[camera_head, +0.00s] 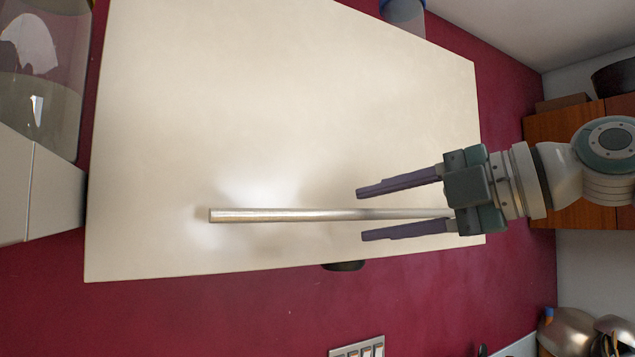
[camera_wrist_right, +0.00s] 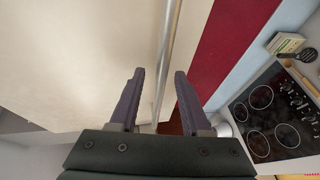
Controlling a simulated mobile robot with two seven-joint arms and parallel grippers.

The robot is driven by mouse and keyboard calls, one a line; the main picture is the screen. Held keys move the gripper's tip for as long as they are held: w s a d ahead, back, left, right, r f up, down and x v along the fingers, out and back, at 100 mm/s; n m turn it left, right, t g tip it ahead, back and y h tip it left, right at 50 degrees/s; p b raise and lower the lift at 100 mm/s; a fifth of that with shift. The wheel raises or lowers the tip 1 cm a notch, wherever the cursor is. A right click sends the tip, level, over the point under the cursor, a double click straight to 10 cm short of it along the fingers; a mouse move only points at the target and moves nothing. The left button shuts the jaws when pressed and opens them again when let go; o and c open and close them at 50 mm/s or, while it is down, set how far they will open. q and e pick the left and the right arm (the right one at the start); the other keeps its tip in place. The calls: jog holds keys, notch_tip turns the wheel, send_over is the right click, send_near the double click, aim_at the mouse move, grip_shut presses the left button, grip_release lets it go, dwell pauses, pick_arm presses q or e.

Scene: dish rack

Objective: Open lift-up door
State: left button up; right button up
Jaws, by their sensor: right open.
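The lift-up door (camera_head: 290,110) is a large cream panel on a dark red wall, and it fills the middle of the head view. Its handle (camera_head: 290,215) is a long straight metal bar near the panel's lower edge. My right gripper (camera_head: 362,214) comes in from the right, open, with one purple finger above the bar and one below it. In the right wrist view the bar (camera_wrist_right: 167,60) runs between the two open fingertips (camera_wrist_right: 160,72). I cannot tell how deep the bar lies between them. My left gripper is not in view.
A glass container (camera_head: 45,90) stands at the left beside a white box-like unit (camera_head: 40,190). Wooden cabinets (camera_head: 560,125) are at the right. A wall socket plate (camera_head: 357,348) is below the door. The right wrist view shows a black cooktop (camera_wrist_right: 275,115).

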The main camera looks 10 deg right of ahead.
jog(key=shift+x, duration=0.8)
jog(key=shift+s, duration=0.1)
grip_shut()
dwell(0.8)
